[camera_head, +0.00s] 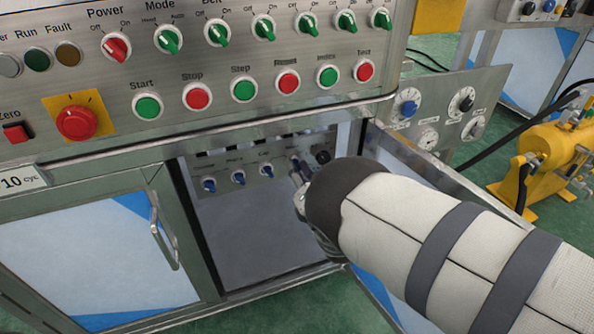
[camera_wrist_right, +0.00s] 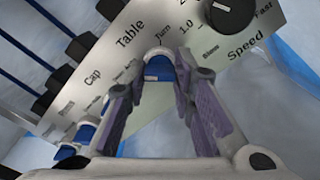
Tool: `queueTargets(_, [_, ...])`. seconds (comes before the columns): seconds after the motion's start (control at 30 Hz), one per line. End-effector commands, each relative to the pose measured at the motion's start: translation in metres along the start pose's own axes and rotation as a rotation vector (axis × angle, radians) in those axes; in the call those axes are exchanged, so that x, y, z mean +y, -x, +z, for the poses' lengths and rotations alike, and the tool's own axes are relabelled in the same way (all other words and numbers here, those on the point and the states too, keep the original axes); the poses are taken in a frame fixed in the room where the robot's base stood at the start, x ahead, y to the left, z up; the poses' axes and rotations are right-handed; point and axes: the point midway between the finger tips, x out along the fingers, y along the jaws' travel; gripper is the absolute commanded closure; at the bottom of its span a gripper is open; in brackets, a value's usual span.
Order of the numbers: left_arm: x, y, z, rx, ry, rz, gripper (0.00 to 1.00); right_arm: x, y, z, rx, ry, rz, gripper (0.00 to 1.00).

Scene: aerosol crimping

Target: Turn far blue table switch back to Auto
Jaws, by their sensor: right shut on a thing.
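The blue table switch (camera_wrist_right: 158,68) sits on the grey panel under the printed word "Table" in the right wrist view. My right gripper (camera_wrist_right: 153,82) has a finger on each side of it and is shut on it. The word "Turn" shows beside the switch; the other position label is hard to read. In the head view my right gripper (camera_head: 302,186) reaches into the open cabinet at the right end of a row of blue switches, and my wrist hides much of that spot. My left gripper is not in view.
Other blue switches (camera_head: 238,177) sit to the left on the same recessed panel. A black speed knob (camera_wrist_right: 230,14) is close to the table switch. The control panel with a red emergency button (camera_head: 77,122) overhangs the opening.

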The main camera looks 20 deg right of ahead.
Motion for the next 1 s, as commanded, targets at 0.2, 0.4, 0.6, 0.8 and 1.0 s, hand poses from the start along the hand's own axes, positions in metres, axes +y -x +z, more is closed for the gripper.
queueTargets(0.2, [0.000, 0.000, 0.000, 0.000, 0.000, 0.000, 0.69, 0.000, 0.000, 0.001, -0.003, 0.002, 0.000, 1.00])
queueTargets(0.4, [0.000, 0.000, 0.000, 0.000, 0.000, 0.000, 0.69, 0.000, 0.000, 0.001, -0.002, 0.001, 0.000, 0.57])
queueTargets(0.6, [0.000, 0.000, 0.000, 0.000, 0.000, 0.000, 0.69, 0.000, 0.000, 0.000, -0.001, 0.000, 0.000, 0.57])
queueTargets(0.8, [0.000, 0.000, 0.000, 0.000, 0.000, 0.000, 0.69, -0.001, 0.022, -0.001, 0.002, 0.000, -0.003, 0.57])
queueTargets(1.0, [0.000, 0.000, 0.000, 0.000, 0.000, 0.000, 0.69, -0.002, 0.077, 0.001, 0.000, 0.002, -0.005, 0.57])
